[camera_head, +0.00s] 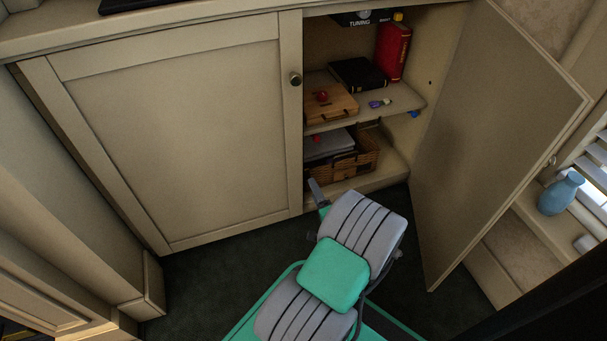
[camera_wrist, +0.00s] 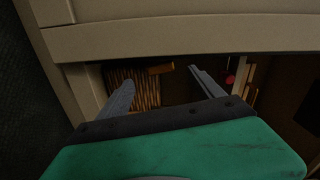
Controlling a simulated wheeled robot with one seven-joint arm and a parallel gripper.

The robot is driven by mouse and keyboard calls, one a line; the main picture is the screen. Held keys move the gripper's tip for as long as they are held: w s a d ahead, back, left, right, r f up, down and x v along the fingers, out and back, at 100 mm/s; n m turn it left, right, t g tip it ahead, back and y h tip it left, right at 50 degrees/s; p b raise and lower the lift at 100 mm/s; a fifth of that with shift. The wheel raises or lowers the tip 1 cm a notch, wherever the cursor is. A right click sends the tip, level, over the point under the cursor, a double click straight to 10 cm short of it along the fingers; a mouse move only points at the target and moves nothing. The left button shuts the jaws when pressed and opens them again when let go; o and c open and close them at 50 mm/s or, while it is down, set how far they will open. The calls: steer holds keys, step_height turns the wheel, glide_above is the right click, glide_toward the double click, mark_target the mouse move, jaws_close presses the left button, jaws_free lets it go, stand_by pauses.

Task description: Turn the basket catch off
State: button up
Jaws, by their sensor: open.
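The brown wicker basket (camera_head: 355,166) stands on the low shelf of the open cabinet, with grey and dark flat items in it. In the wrist view its weave (camera_wrist: 135,88) shows beyond the left finger. A small red piece (camera_head: 316,138) sits by the basket's upper left; a red knob also shows in the wrist view (camera_wrist: 230,78), right of the fingers. I cannot tell whether it is the basket catch. My gripper (camera_wrist: 162,78) is open and empty, in front of the basket; in the head view, a finger (camera_head: 316,190) shows near the low shelf's front edge.
The closed left door (camera_head: 170,130) borders the opening; the right door (camera_head: 490,140) stands open. The shelf above holds a wooden box (camera_head: 333,106) with a red knob, a black book (camera_head: 357,74) and a red book (camera_head: 393,50). A blue vase (camera_head: 560,193) stands right.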

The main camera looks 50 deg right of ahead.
mark_target(309, 175)
steer(key=b+x, duration=0.1)
steer(key=x, duration=0.2)
steer(key=b+x, duration=0.1)
steer(key=x, duration=0.1)
steer(key=shift+w+d+f+b, duration=0.15)
steer(key=shift+d+b, duration=0.25)
steer(key=shift+d, duration=0.2)
steer(key=shift+w+d, duration=0.3)
steer(key=shift+w, duration=0.25)
